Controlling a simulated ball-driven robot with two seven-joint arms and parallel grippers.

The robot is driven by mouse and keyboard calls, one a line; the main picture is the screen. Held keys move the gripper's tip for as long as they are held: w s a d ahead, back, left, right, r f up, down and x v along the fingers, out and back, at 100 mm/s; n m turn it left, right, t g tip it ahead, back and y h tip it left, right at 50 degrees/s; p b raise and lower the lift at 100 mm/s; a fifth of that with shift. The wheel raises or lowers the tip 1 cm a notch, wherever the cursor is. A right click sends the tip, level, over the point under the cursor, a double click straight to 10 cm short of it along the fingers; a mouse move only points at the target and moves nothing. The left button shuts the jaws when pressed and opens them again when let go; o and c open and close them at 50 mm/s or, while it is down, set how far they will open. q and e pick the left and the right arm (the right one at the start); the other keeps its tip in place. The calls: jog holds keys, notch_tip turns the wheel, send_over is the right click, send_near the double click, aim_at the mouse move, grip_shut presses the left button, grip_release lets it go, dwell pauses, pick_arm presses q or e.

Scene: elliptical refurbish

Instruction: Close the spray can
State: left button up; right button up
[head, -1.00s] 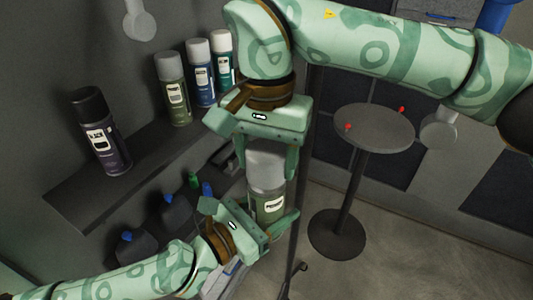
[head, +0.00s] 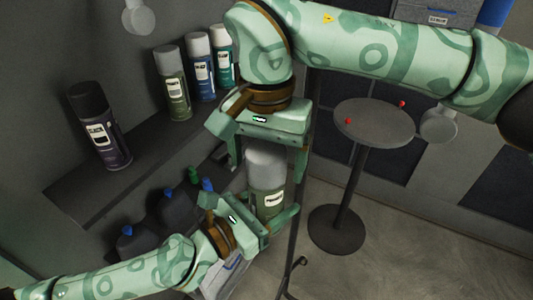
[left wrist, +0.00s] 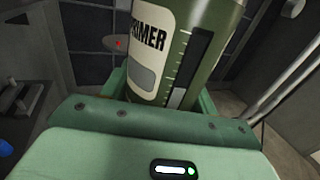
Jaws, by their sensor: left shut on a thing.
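The spray can (head: 270,199) has a green body with a white label and stands nearly upright between my grippers. My left gripper (head: 266,212) is shut on its body from below left. In the left wrist view the can (left wrist: 185,45) shows "PRIMER" on its label between the fingers (left wrist: 160,92). A grey cap (head: 266,165) is at the can's top. My right gripper (head: 267,158) points down from above, with a finger on each side of the cap. I cannot tell whether the fingers press on the cap, or whether it is fully seated.
A dark wall shelf (head: 85,188) holds a black-capped can (head: 103,130) and several grey-capped cans (head: 174,90). Dark bottles with coloured caps (head: 135,243) stand below it. A round table (head: 375,125) with small red items stands to the right. Open floor lies at the lower right.

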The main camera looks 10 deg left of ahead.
notch_tip(320, 180, up, 12)
dwell(0.7)
dwell(0.4)
